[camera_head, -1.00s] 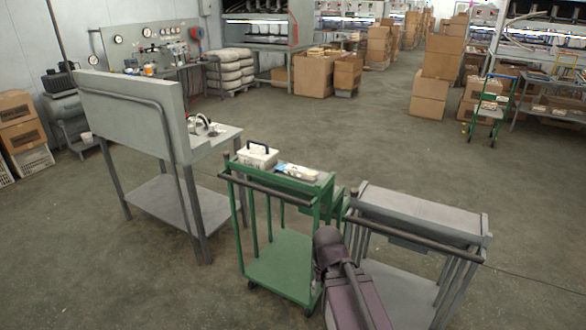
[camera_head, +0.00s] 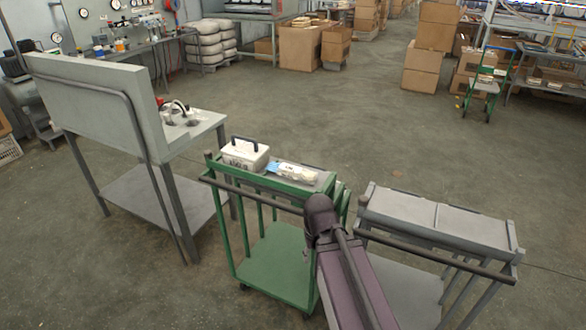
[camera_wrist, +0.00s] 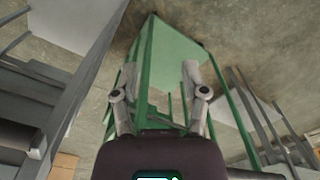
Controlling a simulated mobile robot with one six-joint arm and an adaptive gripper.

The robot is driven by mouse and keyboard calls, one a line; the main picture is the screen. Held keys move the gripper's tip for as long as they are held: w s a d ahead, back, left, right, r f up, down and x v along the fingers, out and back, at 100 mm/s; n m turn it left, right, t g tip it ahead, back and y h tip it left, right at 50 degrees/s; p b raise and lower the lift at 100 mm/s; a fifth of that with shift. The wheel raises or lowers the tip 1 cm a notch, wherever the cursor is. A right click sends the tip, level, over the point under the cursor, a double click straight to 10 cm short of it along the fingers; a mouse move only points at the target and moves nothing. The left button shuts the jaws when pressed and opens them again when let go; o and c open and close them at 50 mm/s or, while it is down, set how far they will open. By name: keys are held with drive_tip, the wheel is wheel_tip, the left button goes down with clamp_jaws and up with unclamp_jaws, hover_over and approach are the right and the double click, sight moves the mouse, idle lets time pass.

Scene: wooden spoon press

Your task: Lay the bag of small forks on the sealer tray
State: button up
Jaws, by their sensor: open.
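A clear bag with pale contents and a blue end (camera_head: 292,171) lies on top of the green cart (camera_head: 270,262) in the head view; it looks like the bag of small forks, but the forks are too small to make out. My gripper (camera_wrist: 160,72) shows in the wrist view with its two fingers apart and nothing between them. Beyond the fingers are the green cart's frame and lower shelf. The bag does not show in the wrist view. In the head view my arm hides the gripper. I cannot tell which surface is the sealer tray.
A white box with a dark handle (camera_head: 244,155) stands left of the bag. A grey cart (camera_head: 437,217) with a bare top stands at the right. A grey bench with a tall back panel (camera_head: 100,100) stands at the left. Open floor lies behind the carts.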

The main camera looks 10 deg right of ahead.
drive_tip(key=shift+w, duration=0.35)
drive_tip(key=o, duration=0.6)
drive_tip(key=shift+r, duration=0.1)
drive_tip(key=shift+r+p, duration=0.2)
drive_tip(key=shift+p, duration=0.1)
drive_tip(key=w+r+p, duration=0.3)
drive_tip(key=r+p, duration=0.7)
drive_tip(key=w+r+p, duration=0.2)
drive_tip(key=r+p, duration=0.7)
drive_tip(key=w+r+n+p, duration=0.2)
drive_tip(key=w+n, duration=0.8)
drive_tip(key=w, duration=1.4)
drive_tip(key=shift+w+d+n, duration=0.15)
drive_tip(key=shift+w+n, duration=0.2)
drive_tip(key=shift+n, duration=0.05)
drive_tip(key=shift+r, duration=0.1)
